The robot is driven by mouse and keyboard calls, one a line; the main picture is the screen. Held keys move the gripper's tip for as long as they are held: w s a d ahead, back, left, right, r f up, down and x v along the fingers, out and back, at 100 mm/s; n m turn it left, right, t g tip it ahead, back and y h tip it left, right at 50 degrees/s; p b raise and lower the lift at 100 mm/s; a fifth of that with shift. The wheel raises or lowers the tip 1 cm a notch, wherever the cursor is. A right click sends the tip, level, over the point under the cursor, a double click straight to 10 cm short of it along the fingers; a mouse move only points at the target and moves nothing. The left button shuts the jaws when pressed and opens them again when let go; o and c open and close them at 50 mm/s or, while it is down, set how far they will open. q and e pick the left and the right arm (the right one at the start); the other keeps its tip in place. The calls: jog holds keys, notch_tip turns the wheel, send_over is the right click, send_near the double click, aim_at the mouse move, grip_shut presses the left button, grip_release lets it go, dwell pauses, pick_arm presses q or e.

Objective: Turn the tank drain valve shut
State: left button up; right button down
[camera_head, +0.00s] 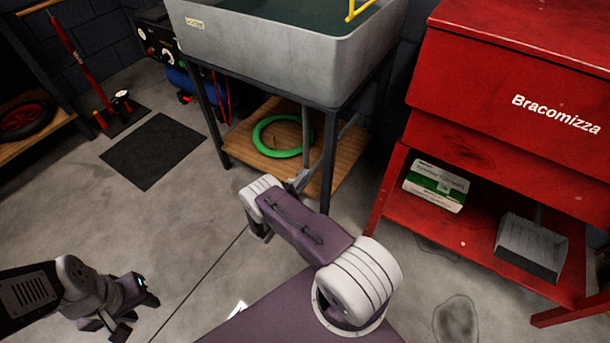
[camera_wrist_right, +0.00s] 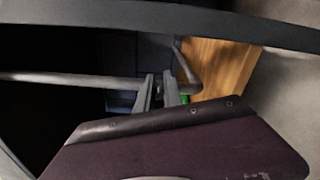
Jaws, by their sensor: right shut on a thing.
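The grey tank (camera_head: 290,48) stands on a dark metal frame and holds dark liquid. Below it, a drain pipe (camera_head: 305,135) runs down towards my right gripper (camera_head: 299,182). My right arm reaches forward to the frame's front edge. In the right wrist view, the right gripper (camera_wrist_right: 160,92) is shut on the drain valve's handle, which its fingers mostly hide. I cannot tell the handle's angle. My left gripper (camera_head: 135,293) hangs over the floor at lower left, away from the tank.
A wooden shelf (camera_head: 240,145) under the tank carries a green ring (camera_head: 262,135). A dark frame leg (camera_head: 328,160) stands close beside my right gripper.

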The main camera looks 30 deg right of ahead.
jog(key=shift+s+d+f+m+p, duration=0.1)
jog(key=shift+f+m+p, duration=0.1)
jog(key=shift+m, duration=0.75)
jog(key=shift+s+f+m+p, duration=0.1)
jog(key=shift+m+p, duration=0.05)
jog(key=shift+m, duration=0.8)
jog(key=c, duration=1.5)
grip_release()
jog(key=shift+f, duration=0.1)
jog(key=p+v, duration=0.2)
jog(key=v, duration=0.7)
jog(key=shift+p, duration=0.3)
